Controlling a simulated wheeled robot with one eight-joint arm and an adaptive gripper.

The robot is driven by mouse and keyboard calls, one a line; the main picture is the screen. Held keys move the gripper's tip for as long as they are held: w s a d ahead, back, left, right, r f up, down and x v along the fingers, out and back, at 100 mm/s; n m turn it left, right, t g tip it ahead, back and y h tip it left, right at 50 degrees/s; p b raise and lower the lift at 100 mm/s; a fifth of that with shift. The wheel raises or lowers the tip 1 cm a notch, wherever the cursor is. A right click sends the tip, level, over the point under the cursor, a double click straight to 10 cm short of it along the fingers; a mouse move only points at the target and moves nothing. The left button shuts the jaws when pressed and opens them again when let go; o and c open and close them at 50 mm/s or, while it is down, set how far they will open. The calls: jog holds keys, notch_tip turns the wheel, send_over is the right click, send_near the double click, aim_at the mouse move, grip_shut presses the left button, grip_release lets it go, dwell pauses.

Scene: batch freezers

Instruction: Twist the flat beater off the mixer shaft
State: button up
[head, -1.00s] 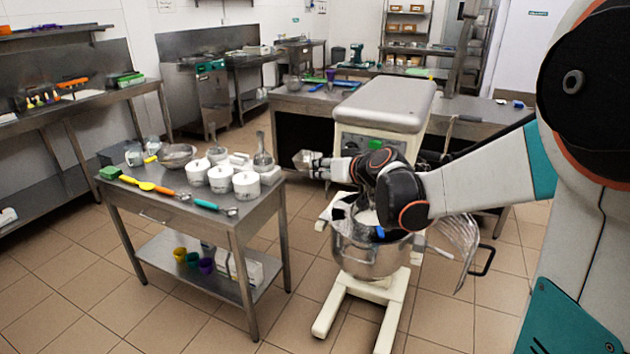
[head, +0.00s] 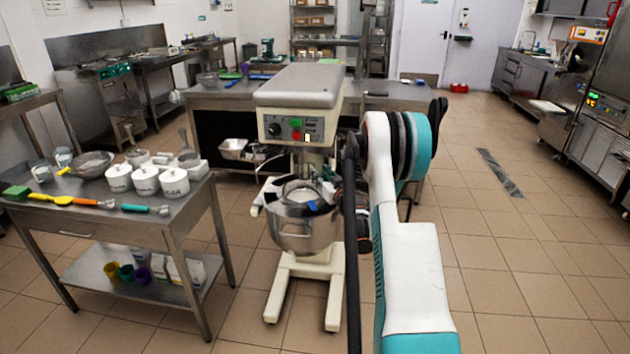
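The floor mixer (head: 298,90) stands in the middle of the view, with its control panel facing me. Its steel bowl (head: 300,236) sits low on the cream base, under the mixer head. My arm comes up from the lower right and covers the right side of the mixer and bowl. My gripper (head: 306,196) seems to be the dark shape with a bit of blue at the bowl's mouth, below the mixer head. Its fingers are too small and covered to read. I cannot make out the flat beater or the shaft.
A steel cart (head: 165,222) stands close on the left, with white canisters (head: 146,180), utensils and bowls on top. A long worktable (head: 215,95) runs behind the mixer. Open tiled floor lies to the right, with a dark floor drain (head: 499,172).

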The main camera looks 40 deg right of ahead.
aim_at(306, 158)
jog(key=x, duration=0.4)
jog(key=p+x, duration=0.1)
jog(key=x, duration=0.7)
jog(key=shift+w+d+f, duration=0.25)
jog(key=shift+d, duration=0.15)
jog(key=shift+x, duration=1.4)
jog(key=shift+r, duration=0.1)
jog(key=shift+s+a, duration=0.1)
grip_shut()
